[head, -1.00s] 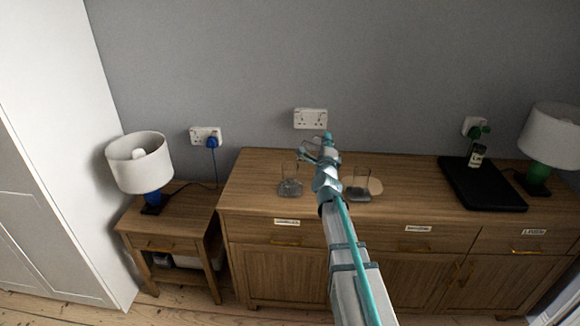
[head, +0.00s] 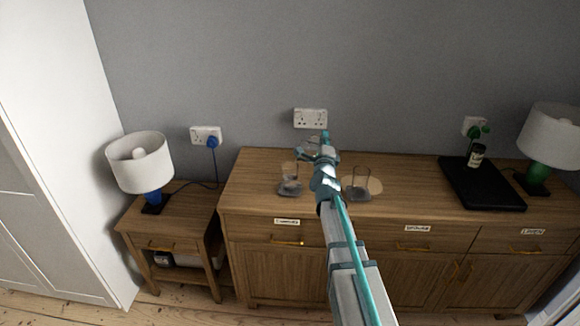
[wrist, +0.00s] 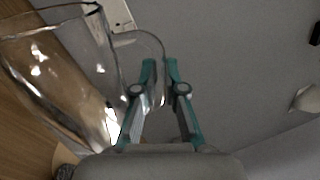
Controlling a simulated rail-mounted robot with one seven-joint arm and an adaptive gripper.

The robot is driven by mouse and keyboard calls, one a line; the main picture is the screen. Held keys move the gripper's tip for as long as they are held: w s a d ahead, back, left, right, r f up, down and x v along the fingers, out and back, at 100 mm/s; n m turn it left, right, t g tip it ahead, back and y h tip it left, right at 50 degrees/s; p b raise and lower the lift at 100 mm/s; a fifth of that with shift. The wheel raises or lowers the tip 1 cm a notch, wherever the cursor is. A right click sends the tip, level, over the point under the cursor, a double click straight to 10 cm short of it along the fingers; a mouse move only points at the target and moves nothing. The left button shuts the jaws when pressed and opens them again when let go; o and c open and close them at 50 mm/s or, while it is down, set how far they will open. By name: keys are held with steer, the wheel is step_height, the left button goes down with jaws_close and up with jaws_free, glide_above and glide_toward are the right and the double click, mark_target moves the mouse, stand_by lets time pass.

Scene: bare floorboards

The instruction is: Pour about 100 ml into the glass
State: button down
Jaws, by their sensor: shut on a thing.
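A clear glass jug (wrist: 60,80) fills the left of the wrist view, leaning, with its open rim toward the top. My gripper (wrist: 160,68) is shut on the jug's handle. In the head view my gripper (head: 308,150) is above the sideboard, and my arm hides part of it. A clear glass shape (head: 290,185) shows just left of it; jug and anything below it are hard to separate there. A clear glass (head: 357,187) with a dark-looking base stands right of my arm. I cannot make out a liquid level.
A black flat slab (head: 482,185) and a green-based lamp (head: 537,178) are at the right. A blue-based lamp (head: 153,195) stands on a side table. The wall is close behind.

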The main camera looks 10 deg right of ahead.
steer(key=shift+a+r, duration=0.1)
steer(key=shift+a, duration=0.05)
steer(key=d+f+m+b, duration=0.2)
steer(key=f+b, duration=0.1)
steer(key=shift+s+d+m+h, duration=0.1)
steer(key=shift+s+m+h, duration=0.1)
steer(key=shift+m+h, duration=0.15)
steer(key=shift+d+f+m, duration=0.1)
steer(key=shift+d+m, duration=0.05)
steer(key=shift+m, duration=0.3)
steer(key=shift+s+d+f+m+g+h+b, duration=0.15)
steer(key=shift+d+f+m+g+b, duration=0.1)
steer(key=shift+f+m+b, duration=0.3)
steer(key=shift+w+d+f+m+g+h+b, duration=0.1)
steer(key=shift+d+f+m+g+b, duration=0.15)
steer(key=shift+f+m+b, duration=0.3)
stand_by(0.6)
